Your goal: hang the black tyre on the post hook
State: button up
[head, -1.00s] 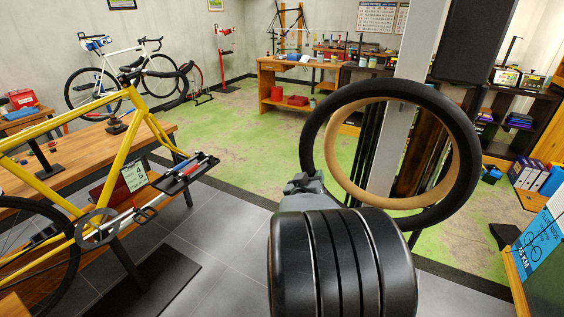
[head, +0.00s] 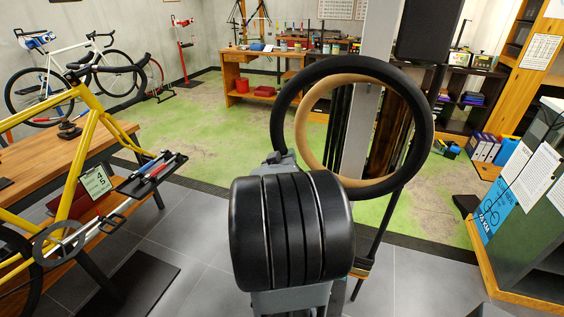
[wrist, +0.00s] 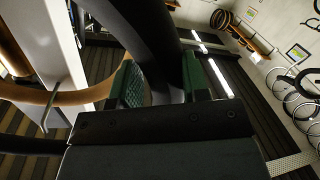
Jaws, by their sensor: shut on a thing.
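The pale post (head: 358,130) shows behind and through the tyre's ring. In the wrist view the post (wrist: 85,60) is at the left, with a thin bent metal hook (wrist: 50,108) beside the tan band. The tyre appears apart from the hook, but contact is hard to tell.
A yellow bicycle (head: 88,135) stands by a wooden bench at left. A dark panel (head: 428,30) is beside the post at the top. A cabinet with a blue poster (head: 492,212) is at right. Grey tiled floor is open between them.

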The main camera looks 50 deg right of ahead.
jog(key=w+d+f+b, duration=0.2)
jog(key=d+f+b, duration=0.1)
jog(key=d, duration=0.3)
jog(key=shift+d, duration=0.25)
dwell(0.6)
jog(key=shift+f+b, duration=0.1)
jog(key=shift+b, duration=0.25)
dwell(0.5)
jog(key=o, duration=1.1)
jog(key=shift+f, duration=0.1)
